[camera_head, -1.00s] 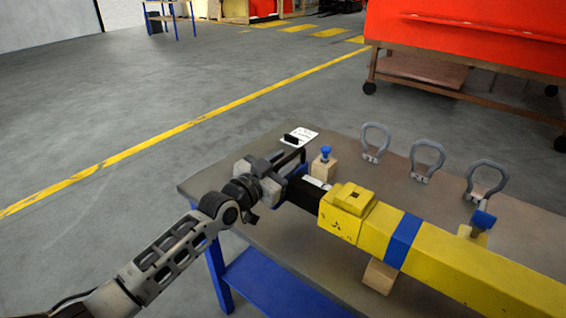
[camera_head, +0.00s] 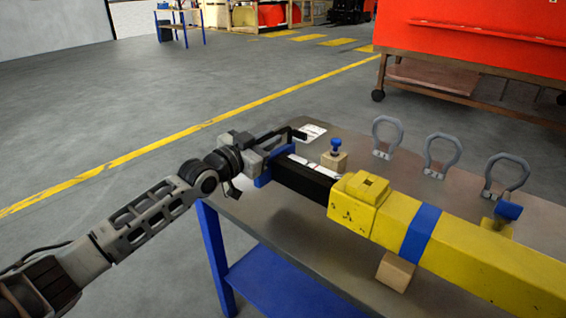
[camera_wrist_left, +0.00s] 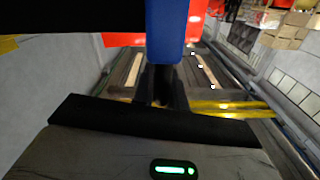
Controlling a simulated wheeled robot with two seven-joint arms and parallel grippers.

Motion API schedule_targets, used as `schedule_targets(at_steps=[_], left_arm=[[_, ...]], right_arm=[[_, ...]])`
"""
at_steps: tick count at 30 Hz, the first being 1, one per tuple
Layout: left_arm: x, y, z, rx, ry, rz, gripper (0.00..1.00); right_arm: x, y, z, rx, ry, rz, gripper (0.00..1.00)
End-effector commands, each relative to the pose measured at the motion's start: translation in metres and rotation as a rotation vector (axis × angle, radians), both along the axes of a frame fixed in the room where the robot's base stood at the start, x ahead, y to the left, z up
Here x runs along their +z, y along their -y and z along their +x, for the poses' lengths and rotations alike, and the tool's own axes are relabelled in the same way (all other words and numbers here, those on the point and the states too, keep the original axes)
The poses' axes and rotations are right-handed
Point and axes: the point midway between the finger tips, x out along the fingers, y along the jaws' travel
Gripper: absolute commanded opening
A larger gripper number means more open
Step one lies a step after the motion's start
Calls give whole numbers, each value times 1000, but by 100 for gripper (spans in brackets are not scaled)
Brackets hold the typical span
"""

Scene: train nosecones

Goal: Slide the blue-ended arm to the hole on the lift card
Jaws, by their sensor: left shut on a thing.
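The blue-ended arm is a black bar (camera_head: 302,178) with a blue end (camera_head: 264,168); it sticks out of a yellow beam (camera_head: 440,245) with a blue band. White labels lie along the bar's top. My left gripper (camera_head: 268,152) is shut on the blue end at the bar's tip. In the left wrist view the blue end (camera_wrist_left: 165,30) stands upright in front of the gripper. A white card (camera_head: 312,131) lies on the table behind the gripper, partly covered by a black finger. A blue-topped pin (camera_head: 336,148) stands in a wooden block beside the bar. My right gripper is not in view.
Three grey shackles (camera_head: 388,135) stand along the table's back. A second blue pin (camera_head: 508,211) sits by the beam. A wooden block (camera_head: 395,271) supports the beam. The table (camera_head: 245,215) has bare space at its front left. A red cart (camera_head: 480,50) stands behind.

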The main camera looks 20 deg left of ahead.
Motion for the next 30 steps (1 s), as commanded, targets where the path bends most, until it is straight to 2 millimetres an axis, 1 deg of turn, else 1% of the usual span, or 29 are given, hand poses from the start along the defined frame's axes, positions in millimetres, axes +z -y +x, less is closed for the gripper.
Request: schedule_targets(at_steps=[1, 3, 14, 15, 16, 25, 28, 30], left_arm=[[-4, -7, 2, 3, 7, 7, 0], [-1, -11, 3, 5, 5, 5, 0], [1, -13, 4, 4, -1, 1, 0], [1, -13, 4, 4, -1, 1, 25], [1, -13, 4, 4, -1, 1, 34], [0, -12, 2, 2, -2, 0, 34], [0, -15, -3, 4, -3, -1, 34], [-1, -17, -11, 3, -4, -1, 34]], right_arm=[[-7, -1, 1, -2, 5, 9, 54], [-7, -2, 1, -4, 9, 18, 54], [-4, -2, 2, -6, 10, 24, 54], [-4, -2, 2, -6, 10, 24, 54], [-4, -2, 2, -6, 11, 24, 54], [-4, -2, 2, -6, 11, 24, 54], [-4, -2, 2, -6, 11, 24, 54], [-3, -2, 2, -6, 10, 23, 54]])
